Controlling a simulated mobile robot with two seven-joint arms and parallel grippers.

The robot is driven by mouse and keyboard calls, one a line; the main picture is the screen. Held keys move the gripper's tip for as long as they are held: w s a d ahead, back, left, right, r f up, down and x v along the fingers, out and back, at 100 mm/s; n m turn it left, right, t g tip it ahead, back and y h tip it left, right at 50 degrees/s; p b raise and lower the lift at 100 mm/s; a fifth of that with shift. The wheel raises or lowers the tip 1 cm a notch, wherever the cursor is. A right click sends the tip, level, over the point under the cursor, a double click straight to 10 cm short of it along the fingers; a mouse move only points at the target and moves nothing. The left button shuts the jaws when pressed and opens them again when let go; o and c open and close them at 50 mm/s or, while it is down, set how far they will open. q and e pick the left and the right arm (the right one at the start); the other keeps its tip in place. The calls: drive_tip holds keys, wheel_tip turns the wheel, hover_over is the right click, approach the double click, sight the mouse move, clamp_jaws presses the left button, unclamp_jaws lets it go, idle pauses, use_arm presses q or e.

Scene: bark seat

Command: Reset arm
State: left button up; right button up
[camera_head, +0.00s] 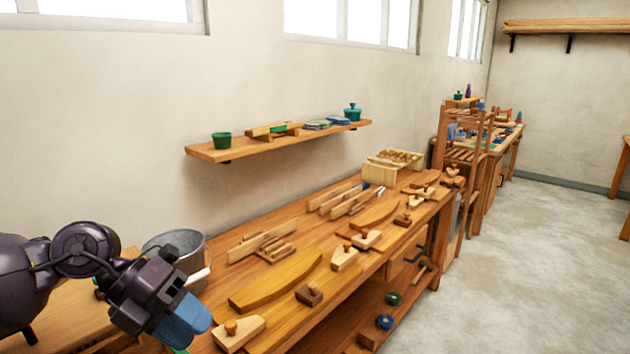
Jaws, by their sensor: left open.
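My left gripper (186,322) is at the lower left, with blue fingertips, over the near end of the workbench (300,222). It is open, and I see nothing held in it. My left arm comes in from the left edge in dark purple. A grey metal bucket (186,246) stands on the bench just behind the gripper and is partly hidden by it. My right gripper is not in view.
Curved boards (277,280) and several small wooden planes (240,333) lie along the bench. A wooden crate (385,170) stands at its far end. A wall shelf (215,152) holds a green pot (221,141). The floor (540,270) at right is clear.

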use_arm(q)
drive_tip(key=d+r+n+t+h, duration=0.5)
drive_tip(key=d+n+t+h, duration=0.1)
drive_tip(key=n+t+h, duration=0.35)
drive_tip(key=w+a+f+n+t+y, duration=0.3)
drive_tip(key=a+f+n+t+y, duration=0.75)
drive_tip(key=n+y, duration=0.75)
drive_tip(key=s+a+f+n+g+y, duration=0.3)
drive_tip(key=s+a+f+n+g, duration=0.3)
drive_tip(key=s+f+n+g, duration=0.4)
drive_tip(key=s+f+g+h, duration=0.1)
drive_tip(key=s+f+g, duration=0.4)
drive_tip(key=s+f, duration=0.55)
drive_tip(key=w+f+m+t, duration=0.1)
drive_tip(key=w+f+t, duration=0.5)
drive_tip(key=f+t, duration=0.1)
drive_tip(key=shift+d+f+h, duration=0.3)
drive_tip(key=shift+f+h, duration=0.15)
drive_tip(key=shift+f, duration=0.4)
